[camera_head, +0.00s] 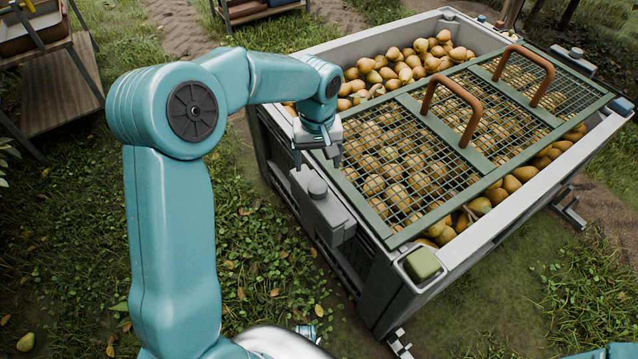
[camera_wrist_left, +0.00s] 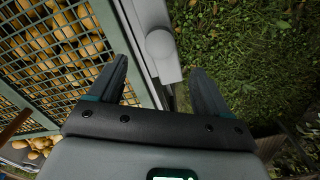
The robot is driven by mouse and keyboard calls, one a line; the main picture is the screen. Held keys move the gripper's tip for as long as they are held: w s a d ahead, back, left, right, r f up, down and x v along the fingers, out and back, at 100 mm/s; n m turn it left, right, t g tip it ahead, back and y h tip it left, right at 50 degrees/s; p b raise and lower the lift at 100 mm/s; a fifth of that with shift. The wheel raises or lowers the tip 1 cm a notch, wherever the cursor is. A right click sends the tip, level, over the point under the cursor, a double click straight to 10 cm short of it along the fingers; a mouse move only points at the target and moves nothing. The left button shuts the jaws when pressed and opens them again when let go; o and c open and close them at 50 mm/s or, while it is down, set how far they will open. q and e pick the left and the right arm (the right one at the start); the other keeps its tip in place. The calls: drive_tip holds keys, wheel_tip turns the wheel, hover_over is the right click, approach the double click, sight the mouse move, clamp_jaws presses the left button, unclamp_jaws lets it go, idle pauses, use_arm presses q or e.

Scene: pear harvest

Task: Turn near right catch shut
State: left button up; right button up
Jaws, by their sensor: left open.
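A grey catch (camera_head: 325,212) with a round knob (camera_head: 317,187) sits on the bin's side nearest my left arm. Its bar lies along the outside of the rim, beside the green mesh lid (camera_head: 385,240). My left gripper (camera_head: 317,160) points down just beyond the knob, jaws open and nothing held. In the left wrist view the catch's bar (camera_wrist_left: 152,15) and round knob (camera_wrist_left: 160,44) lie ahead of the open fingers (camera_wrist_left: 158,68), roughly between their lines; I see no contact. My right gripper is not in view.
The grey bin (camera_head: 480,250) is full of pears (camera_head: 400,65) under the lid. Two brown handles (camera_head: 455,100) stand up from the lid. Another grey fitting (camera_head: 575,60) is on the far side. Grass lies left.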

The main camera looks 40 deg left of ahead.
sight(317, 185)
use_arm(q)
wheel_tip(317, 185, down, 9)
drive_tip(key=shift+f+b, duration=0.15)
drive_tip(key=shift+b, duration=0.55)
drive_tip(key=shift+c, duration=0.3)
clamp_jaws()
